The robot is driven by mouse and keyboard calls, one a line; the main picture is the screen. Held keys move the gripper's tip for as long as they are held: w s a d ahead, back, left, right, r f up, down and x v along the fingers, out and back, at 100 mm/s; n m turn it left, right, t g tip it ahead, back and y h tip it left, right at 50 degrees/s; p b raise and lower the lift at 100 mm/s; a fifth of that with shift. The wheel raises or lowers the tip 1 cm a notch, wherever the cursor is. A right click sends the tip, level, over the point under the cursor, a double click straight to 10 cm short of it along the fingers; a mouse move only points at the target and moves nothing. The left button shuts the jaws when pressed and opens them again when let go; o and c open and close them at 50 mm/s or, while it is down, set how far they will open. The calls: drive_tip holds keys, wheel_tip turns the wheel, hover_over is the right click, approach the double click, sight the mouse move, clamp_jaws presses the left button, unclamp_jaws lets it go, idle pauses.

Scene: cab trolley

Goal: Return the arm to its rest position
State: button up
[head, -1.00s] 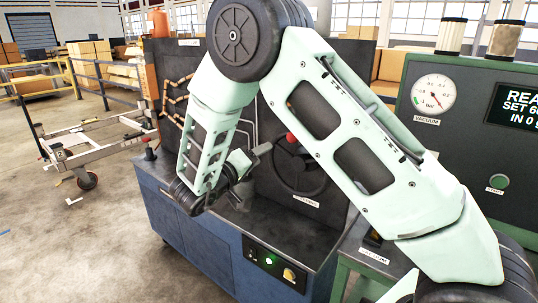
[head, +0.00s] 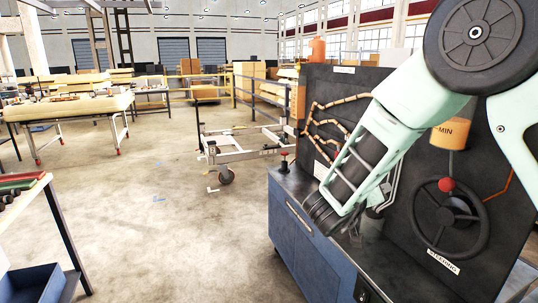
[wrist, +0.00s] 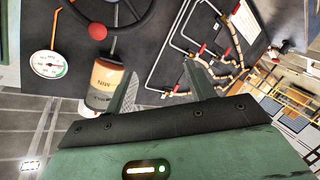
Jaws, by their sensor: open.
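My pale green arm (head: 405,100) reaches in from the right in the head view, bent at a dark round joint. Its lower part slopes down over the blue cabinet, in front of the dark panel. My gripper shows best in the wrist view (wrist: 160,80). Its two fingers stand apart with nothing between them, in front of the dark panel. In the head view the gripper is mostly hidden behind the dark wrist, so its distance from the panel is hard to tell.
The dark panel (head: 325,85) carries a steering wheel (head: 478,232), a red knob (head: 446,185), an orange-and-clear reservoir (head: 452,134) and copper pipes (head: 340,105). The blue cabinet (head: 295,232) stands below. A wheeled trolley frame (head: 240,155) stands beyond. Open floor (head: 160,220) lies left; workbenches (head: 75,105) stand further off.

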drive_tip(key=s+a+n+g+y, duration=0.1)
drive_tip(key=s+a+n+y, duration=0.2)
drive_tip(key=s+a+y, duration=0.5)
drive_tip(key=s+a+n+y, duration=0.25)
drive_tip(key=a+y, duration=0.45)
drive_tip(key=a, duration=0.5)
drive_tip(key=s+a+n+g, duration=0.1)
drive_tip(key=s+n+g, duration=0.35)
drive_tip(key=s, duration=1.05)
drive_tip(key=s+d+f+g+h, duration=0.1)
drive_tip(key=s+d+g+h, duration=0.2)
drive_tip(key=s, duration=0.7)
drive_tip(key=d+g, duration=0.2)
drive_tip(key=d, duration=0.2)
drive_tip(key=shift+s+d+f, duration=0.25)
drive_tip(key=shift+d+f, duration=0.05)
drive_tip(key=shift+m, duration=0.3)
